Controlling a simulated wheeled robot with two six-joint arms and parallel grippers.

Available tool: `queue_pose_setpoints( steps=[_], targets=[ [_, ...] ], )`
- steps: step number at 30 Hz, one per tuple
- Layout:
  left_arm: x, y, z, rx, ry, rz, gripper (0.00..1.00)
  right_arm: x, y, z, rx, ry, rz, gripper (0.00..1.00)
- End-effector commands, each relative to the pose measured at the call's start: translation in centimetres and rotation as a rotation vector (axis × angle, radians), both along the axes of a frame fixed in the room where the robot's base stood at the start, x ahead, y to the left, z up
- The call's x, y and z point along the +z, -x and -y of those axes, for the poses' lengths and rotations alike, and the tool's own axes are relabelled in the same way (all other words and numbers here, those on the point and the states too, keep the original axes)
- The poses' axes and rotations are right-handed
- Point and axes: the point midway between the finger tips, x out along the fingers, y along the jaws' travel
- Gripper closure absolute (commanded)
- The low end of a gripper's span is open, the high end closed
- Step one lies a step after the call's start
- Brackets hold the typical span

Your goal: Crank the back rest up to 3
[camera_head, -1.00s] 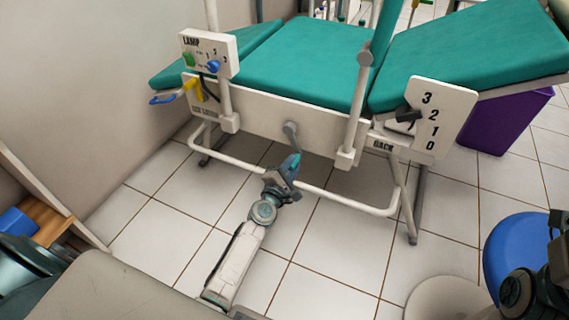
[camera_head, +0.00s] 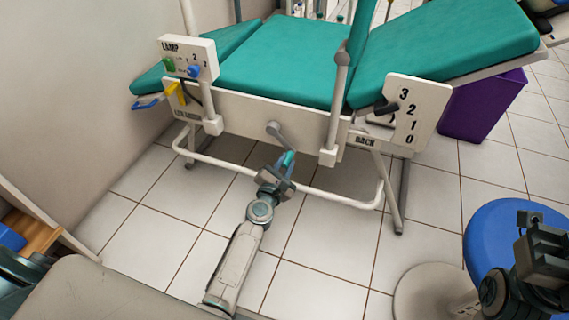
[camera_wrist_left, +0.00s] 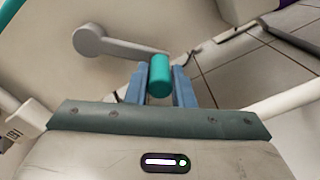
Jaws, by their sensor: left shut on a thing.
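The crank (camera_head: 281,140) is a grey lever on the white side panel of the green chair, pointing down and right from its hub. Its teal handle (camera_wrist_left: 160,76) sits between the blue fingers of my left gripper (camera_wrist_left: 158,85), which is shut on it. In the head view, my left gripper (camera_head: 287,168) is below the panel. The green back rest (camera_head: 440,45) is tilted up to the right. Its scale plate (camera_head: 422,112) reads 3, 2, 1, 0 from the top. The black pointer (camera_head: 386,108) is near the 2. My right gripper (camera_head: 540,250) is partly in view at lower right.
A lamp control box (camera_head: 188,57) with knobs and a yellow lever (camera_head: 176,93) are at the panel's left. A white frame bar (camera_head: 330,197) runs below the crank. A blue stool (camera_head: 490,235) stands at right, and a purple bin (camera_head: 482,105) behind the scale plate.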

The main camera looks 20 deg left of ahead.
Motion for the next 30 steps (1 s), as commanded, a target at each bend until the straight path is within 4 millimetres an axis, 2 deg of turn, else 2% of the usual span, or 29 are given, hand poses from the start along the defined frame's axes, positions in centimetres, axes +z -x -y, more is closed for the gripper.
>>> queue_pose_setpoints(
  steps=[5, 6, 9, 20, 23, 30],
  targets=[
    [-0.2, 0.1, 0.1, -0.002, 0.000, -0.003, 1.00, 0.0, 0.0, 0.0, 0.000, 0.000, 0.000, 0.66],
    [-0.2, 0.1, 0.1, -0.002, 0.000, -0.003, 0.73, 0.0, 0.0, 0.0, 0.000, 0.000, 0.000, 0.66],
    [-0.1, 0.1, 0.0, -0.002, 0.000, -0.003, 0.57, 0.0, 0.0, 0.0, 0.000, 0.000, 0.000, 0.66],
    [-0.1, 0.6, 0.0, -0.001, -0.001, -0.002, 0.57, 0.0, 0.0, 0.0, 0.000, 0.000, -0.001, 0.66],
    [-0.1, 1.9, -0.1, 0.000, -0.001, -0.003, 0.57, 0.0, 0.0, 0.0, 0.001, 0.001, -0.001, 0.66],
    [-0.3, 6.6, -0.2, 0.000, 0.000, -0.004, 0.57, -0.4, -0.1, 0.0, 0.000, 0.003, -0.003, 0.66]
  ],
)
